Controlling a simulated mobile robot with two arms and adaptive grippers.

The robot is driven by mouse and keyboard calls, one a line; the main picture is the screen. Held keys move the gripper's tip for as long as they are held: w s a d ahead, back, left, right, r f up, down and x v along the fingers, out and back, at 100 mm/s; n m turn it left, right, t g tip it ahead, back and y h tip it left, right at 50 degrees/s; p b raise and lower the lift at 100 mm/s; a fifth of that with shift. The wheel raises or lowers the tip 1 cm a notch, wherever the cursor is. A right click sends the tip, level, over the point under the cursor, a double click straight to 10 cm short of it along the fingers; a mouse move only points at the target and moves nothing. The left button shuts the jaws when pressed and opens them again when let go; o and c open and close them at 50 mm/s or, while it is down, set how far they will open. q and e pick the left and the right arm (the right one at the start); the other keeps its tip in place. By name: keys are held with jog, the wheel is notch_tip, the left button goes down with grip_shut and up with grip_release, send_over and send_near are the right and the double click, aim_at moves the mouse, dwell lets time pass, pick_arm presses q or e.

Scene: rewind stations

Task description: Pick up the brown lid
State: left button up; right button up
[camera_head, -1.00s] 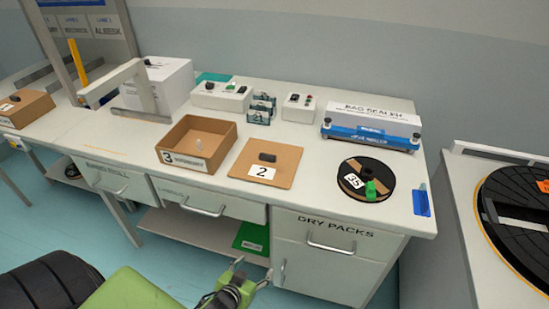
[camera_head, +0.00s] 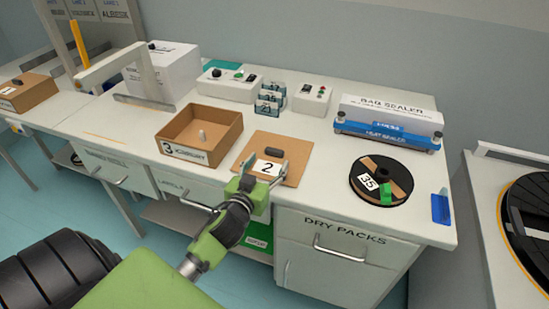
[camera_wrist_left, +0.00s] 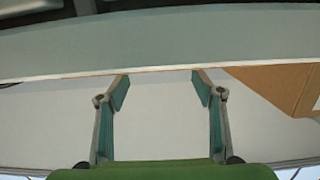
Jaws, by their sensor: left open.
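The brown lid (camera_head: 292,172) is a flat square board with a dark handle and a white label "2". It lies on the white worktop near the front edge. My left gripper (camera_head: 250,181) is at the lid's near left edge and covers part of it in the head view. It is open and empty, and I cannot tell whether it touches the lid. In the left wrist view the open fingers (camera_wrist_left: 160,88) stand apart with nothing between them. My right gripper is not in view.
An open brown box (camera_head: 228,131) labelled 3 stands just left of the lid. A black reel (camera_head: 362,164) with a green piece lies to its right. A blue and white bag sealer (camera_head: 390,132) and small control boxes (camera_head: 228,90) stand behind. Drawers (camera_head: 330,245) are below the worktop edge.

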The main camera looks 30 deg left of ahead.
aim_at(273, 152)
pick_arm(q)
jog(key=b+x, duration=0.1)
jog(key=x, duration=0.4)
jog(key=shift+a+b, duration=0.15)
jog(key=shift+b, duration=0.25)
jog(key=shift+w+a, duration=0.1)
jog(key=shift+w, duration=0.2)
jog(key=shift+c, duration=0.7)
jog(key=c, duration=1)
jog(key=shift+c, duration=0.2)
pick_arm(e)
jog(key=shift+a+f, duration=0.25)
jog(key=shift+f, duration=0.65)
